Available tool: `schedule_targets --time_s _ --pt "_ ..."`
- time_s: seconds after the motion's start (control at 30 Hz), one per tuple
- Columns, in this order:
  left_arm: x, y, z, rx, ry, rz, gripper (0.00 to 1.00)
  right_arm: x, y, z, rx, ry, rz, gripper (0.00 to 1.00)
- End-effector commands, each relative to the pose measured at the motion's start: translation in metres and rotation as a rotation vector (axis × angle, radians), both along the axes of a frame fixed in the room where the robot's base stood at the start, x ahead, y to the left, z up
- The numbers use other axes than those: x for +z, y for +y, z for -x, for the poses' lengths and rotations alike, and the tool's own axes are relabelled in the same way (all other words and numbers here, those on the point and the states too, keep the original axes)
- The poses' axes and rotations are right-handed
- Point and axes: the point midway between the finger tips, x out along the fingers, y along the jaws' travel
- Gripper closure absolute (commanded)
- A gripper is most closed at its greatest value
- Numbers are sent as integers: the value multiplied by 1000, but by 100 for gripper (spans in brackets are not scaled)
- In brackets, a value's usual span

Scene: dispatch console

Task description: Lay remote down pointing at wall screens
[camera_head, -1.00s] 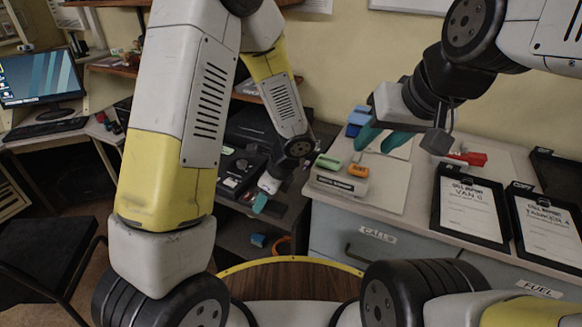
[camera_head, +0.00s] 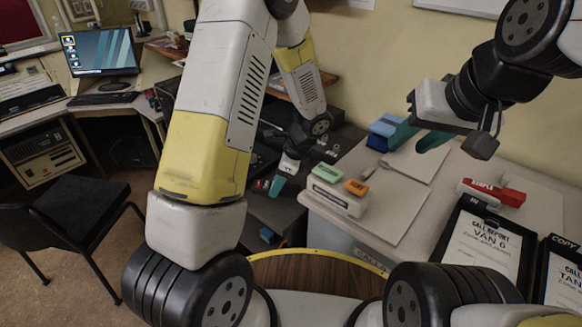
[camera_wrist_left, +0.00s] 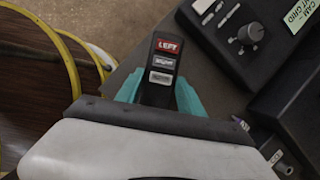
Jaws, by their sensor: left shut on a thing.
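The remote (camera_wrist_left: 163,62) is a dark slim block with a red button marked LEFT and pale buttons below it. In the left wrist view it stands between the teal fingers of my left gripper (camera_wrist_left: 158,92), which is shut on it, with its labelled end reaching out past the fingertips. In the head view my left gripper (camera_head: 279,185) hangs low beside the dark console; I cannot clearly make out the remote there. My right gripper (camera_head: 418,141) is open and empty above the pale desk.
The pale desk (camera_head: 330,222) holds a stamp box (camera_head: 340,199), a red stapler (camera_head: 492,191) and clipboards (camera_head: 484,245). Dark control boxes (camera_wrist_left: 233,32) lie beside the left gripper. A monitor (camera_head: 99,51) and black chair (camera_head: 70,213) stand left.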

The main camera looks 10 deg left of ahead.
Motion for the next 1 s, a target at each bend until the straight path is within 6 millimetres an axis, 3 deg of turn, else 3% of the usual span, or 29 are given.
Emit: schedule_targets --time_s 0.1,0.37,0.6,0.97,1.0 --pt "-2 -8 -21 0 -1 1 100 0 0 0 0 0 0 64" --pt "-4 -14 -40 -1 -1 0 100 0 0 0 0 0 0 64" --pt "-37 -14 -40 -1 3 -1 100 0 0 0 0 0 0 64" --pt "-42 -14 -40 -2 1 -1 100 0 0 0 0 0 0 64" --pt "-42 -14 -40 -2 1 0 51 0 0 0 0 0 0 64"
